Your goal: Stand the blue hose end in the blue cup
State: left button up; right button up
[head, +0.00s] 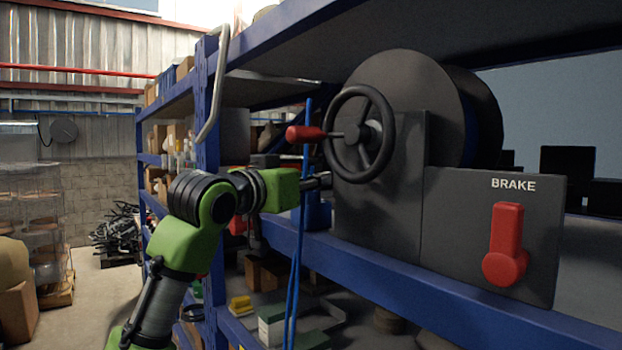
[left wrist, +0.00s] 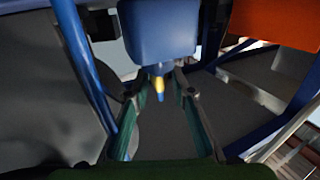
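My left gripper (head: 319,181) reaches in from the left beside the reel stand, partly hidden. In the left wrist view, its two fingers (left wrist: 160,95) are spread apart. A yellow fitting with a blue tip (left wrist: 158,90) shows between them, apparently not touched by either finger. A smooth blue body (left wrist: 160,30) sits right above the fitting; I cannot tell whether it is the blue cup. In the head view, a blue object (head: 318,216), possibly the cup, is at the shelf edge just below the gripper. A thin blue hose (head: 296,245) hangs vertically beside it. My right gripper is out of view.
A black handwheel (head: 360,134) with a red knob (head: 305,133) stands close above my gripper, in front of a large reel (head: 412,85). A panel with a red brake lever (head: 505,245) is to the right. Blue shelf beams (head: 450,310) run below. Open floor is at far left.

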pick_arm(q)
jog(key=shift+w, duration=0.1)
jog(key=shift+r, duration=0.15)
jog(key=b+v, duration=0.5)
jog(key=v, duration=0.7)
